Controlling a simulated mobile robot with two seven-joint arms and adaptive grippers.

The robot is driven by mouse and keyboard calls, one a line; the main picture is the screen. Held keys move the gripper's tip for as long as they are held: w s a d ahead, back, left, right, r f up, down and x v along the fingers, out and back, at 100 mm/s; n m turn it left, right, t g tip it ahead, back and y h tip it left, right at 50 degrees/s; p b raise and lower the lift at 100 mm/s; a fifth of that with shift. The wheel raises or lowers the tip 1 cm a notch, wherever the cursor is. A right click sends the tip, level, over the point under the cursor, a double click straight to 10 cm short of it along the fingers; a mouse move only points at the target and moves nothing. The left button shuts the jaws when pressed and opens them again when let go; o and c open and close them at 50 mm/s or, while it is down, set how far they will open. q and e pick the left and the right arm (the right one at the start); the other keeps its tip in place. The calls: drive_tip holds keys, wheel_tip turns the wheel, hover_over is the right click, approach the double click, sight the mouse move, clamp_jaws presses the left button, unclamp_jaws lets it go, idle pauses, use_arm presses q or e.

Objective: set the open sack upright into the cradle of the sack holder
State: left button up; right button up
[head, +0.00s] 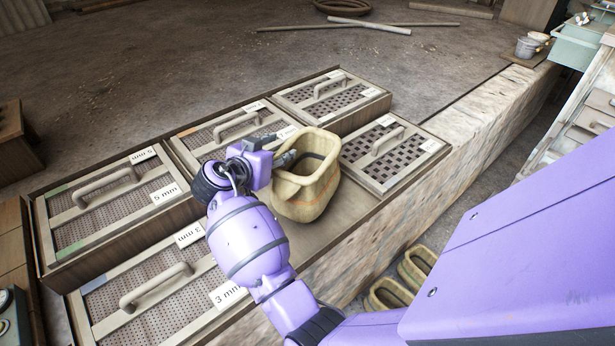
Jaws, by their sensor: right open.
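An open tan sack (312,197) with a dark band inside its mouth stands upright on the wooden bench top, among the sieve boxes. My right gripper (280,147) is open at the sack's left rim. One finger overlaps the rim in the picture; I cannot tell if it touches. The wrist hides part of the sack's left side. I cannot make out a sack holder or its cradle in this view. My left gripper is not in view.
Lidded sieve boxes with handles surround the sack, including one on its right (390,152) and one at front left (150,300). Two open tan containers (388,294) (416,266) stand below the bench's right edge. Floor behind is mostly clear, with poles (368,25).

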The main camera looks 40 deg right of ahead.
sight(284, 149)
drive_tip(key=shift+x, duration=1.6)
drive_tip(key=shift+a, duration=0.1)
drive_tip(key=shift+c, duration=0.5)
clamp_jaws()
